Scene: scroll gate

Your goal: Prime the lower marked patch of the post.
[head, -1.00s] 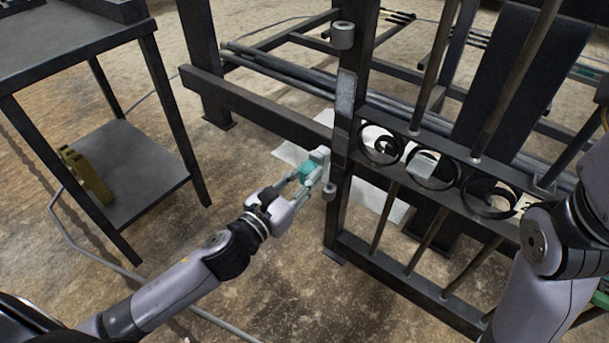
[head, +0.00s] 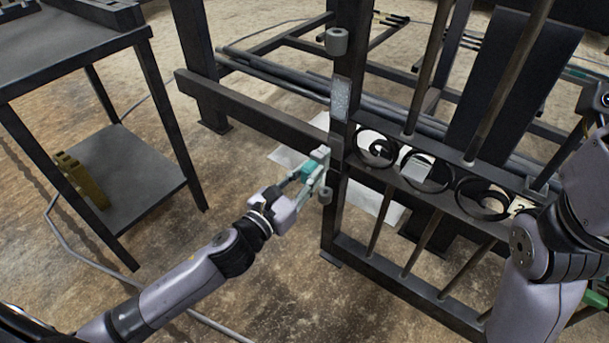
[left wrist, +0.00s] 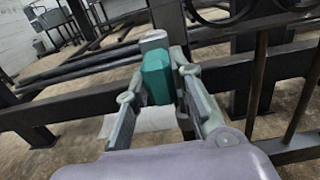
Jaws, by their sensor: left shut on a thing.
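The dark post (head: 337,140) stands upright at the left end of the barred gate. A mottled light-grey patch (head: 340,98) shows on its upper part. I cannot make out a lower patch; the tool and gripper cover part of the post there. My left gripper (head: 314,174) is shut on a teal-handled tool (head: 308,171) with a pale grey head (head: 321,154). The head is close to the post's left side; I cannot tell whether it touches. The left wrist view shows the teal handle (left wrist: 157,78) between the two fingers. My right gripper is out of view.
Grey knuckles (head: 336,41) stick out from the post above and below the patch. A dark rail (head: 250,115) runs left from the post. A dark shelf table (head: 130,170) stands at left with a yellow-brown object (head: 82,180). Black rings (head: 376,148) sit in the gate.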

